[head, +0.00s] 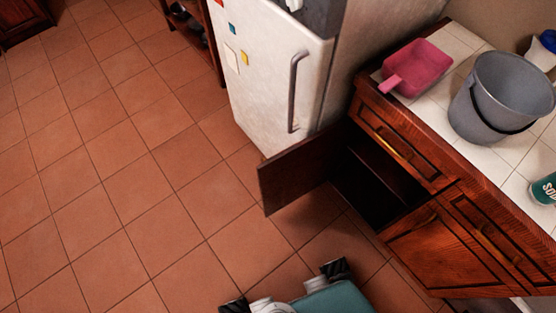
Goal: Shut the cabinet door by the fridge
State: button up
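The cabinet door (300,168) by the fridge (277,75) stands wide open. It is a dark wood panel, swung out from the cabinet (420,240) over the tiled floor, with its free edge toward the lower left. It sticks out in front of the fridge's lower corner. The dark cabinet opening (375,190) and a shelf inside are visible to the right of the door. Parts of my own body show at the bottom edge, below the door and apart from it. I do not make out my gripper in this view.
A drawer (400,147) sits above the opening, and a shut door (425,240) is to its right. The counter holds a pink dustpan (420,68), a grey bucket (505,97) and a green can (546,188). The tiled floor (120,170) is clear on the left.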

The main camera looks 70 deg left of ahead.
aim_at(284, 178)
jog(key=k+j, duration=1.25)
jog(key=j, duration=0.2)
jog(key=j+u, duration=0.1)
jog(key=j, duration=1.4)
